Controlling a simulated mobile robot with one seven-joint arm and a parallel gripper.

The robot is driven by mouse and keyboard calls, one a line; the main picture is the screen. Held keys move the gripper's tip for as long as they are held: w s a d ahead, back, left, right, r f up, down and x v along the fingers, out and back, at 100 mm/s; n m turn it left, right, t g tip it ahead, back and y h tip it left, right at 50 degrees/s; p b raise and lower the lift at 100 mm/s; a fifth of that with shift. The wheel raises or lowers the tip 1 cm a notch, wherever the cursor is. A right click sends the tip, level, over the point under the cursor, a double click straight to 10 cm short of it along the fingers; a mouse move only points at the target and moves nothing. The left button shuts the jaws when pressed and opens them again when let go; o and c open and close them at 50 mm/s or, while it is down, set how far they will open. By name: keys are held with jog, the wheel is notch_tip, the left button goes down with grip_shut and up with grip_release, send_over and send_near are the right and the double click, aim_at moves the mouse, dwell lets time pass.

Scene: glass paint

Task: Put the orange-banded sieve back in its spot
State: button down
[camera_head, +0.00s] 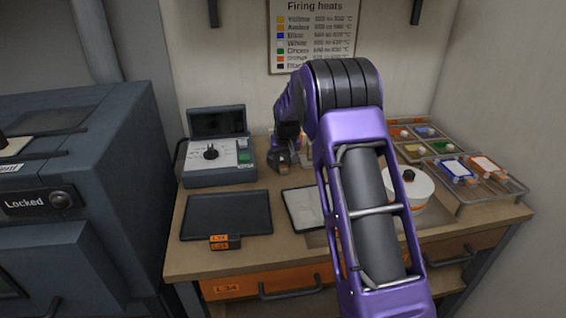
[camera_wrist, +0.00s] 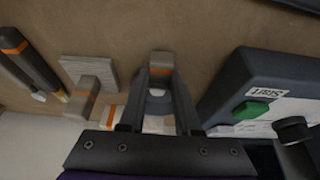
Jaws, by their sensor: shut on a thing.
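My gripper (camera_wrist: 160,84) is shut on a small grey piece with an orange band (camera_wrist: 160,64), which I take to be the orange-banded sieve. Most of it is hidden between the fingers. In the head view my gripper (camera_head: 287,160) is at the back of the bench, just right of the control box. There the sieve is too small and too covered to make out. In the wrist view, a similar grey piece with an orange band (camera_wrist: 86,93) stands left of my gripper, beside a grey square pad (camera_wrist: 92,70). I cannot tell which spot is the sieve's own.
The control box (camera_wrist: 262,88) with its green button is close on the right in the wrist view. Dark orange-banded tools (camera_wrist: 28,60) are at left. A dark tray (camera_head: 228,215), a white pot (camera_head: 408,190) and colour trays (camera_head: 474,180) are on the bench (camera_head: 200,262).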

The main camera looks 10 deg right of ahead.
jog(key=shift+f, duration=0.3)
jog(key=c, duration=0.5)
grip_release()
